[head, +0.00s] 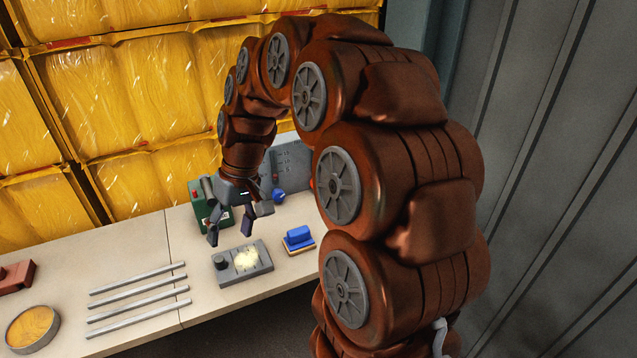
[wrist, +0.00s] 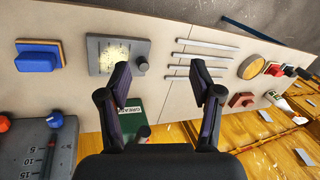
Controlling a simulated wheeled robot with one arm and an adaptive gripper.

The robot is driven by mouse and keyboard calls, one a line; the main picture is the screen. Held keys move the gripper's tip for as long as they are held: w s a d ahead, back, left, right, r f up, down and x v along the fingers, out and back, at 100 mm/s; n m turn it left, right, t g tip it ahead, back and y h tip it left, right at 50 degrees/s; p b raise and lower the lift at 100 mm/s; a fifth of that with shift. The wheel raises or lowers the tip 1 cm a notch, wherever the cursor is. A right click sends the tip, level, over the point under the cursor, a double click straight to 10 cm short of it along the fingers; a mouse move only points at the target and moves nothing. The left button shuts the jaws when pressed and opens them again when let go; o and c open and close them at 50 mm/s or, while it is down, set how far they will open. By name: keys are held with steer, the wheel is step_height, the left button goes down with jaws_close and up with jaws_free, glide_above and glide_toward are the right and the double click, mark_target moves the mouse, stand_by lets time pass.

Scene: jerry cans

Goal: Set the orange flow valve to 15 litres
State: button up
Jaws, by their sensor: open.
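An orange knob (wrist: 4,124), which looks like the orange flow valve, shows at the left edge of the wrist view, partly cut off. It sits at a grey panel (wrist: 30,150) with a scale marked 5 and 15 among its numbers. A blue knob (wrist: 55,120) is beside it. In the head view the panel (head: 291,160) stands at the back of the bench, and only a sliver of orange (head: 311,182) shows beside my arm. My gripper (head: 230,233) is open and empty above the bench, left of the panel. Its two fingers (wrist: 160,74) are spread apart in the wrist view.
A green grease container (head: 208,205) stands close behind my gripper. A grey plate with a dark knob (head: 242,263) and a blue block (head: 298,236) are in front. Several metal rods (head: 137,284), a round orange-topped tin (head: 33,328) and a red block (head: 17,275) lie left.

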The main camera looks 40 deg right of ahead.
steer(key=w+d+f+m+t, duration=0.1)
steer(key=w+d+f+t, duration=0.1)
steer(key=w+d, duration=0.55)
steer(key=w+d+f+m+t, duration=0.15)
steer(key=w+d, duration=0.25)
steer(key=d, duration=0.7)
steer(key=d+f+m+t, duration=0.1)
steer(key=d+f, duration=0.3)
steer(key=d, duration=0.7)
steer(key=d+f+m+t, duration=0.1)
steer(key=d+f, duration=0.3)
steer(key=d, duration=0.7)
steer(key=shift+h, duration=0.4)
steer(key=p+x, duration=0.2)
steer(key=x, duration=0.5)
steer(key=shift+f, duration=0.15)
steer(key=c, duration=1.1)
steer(key=shift+c, duration=0.2)
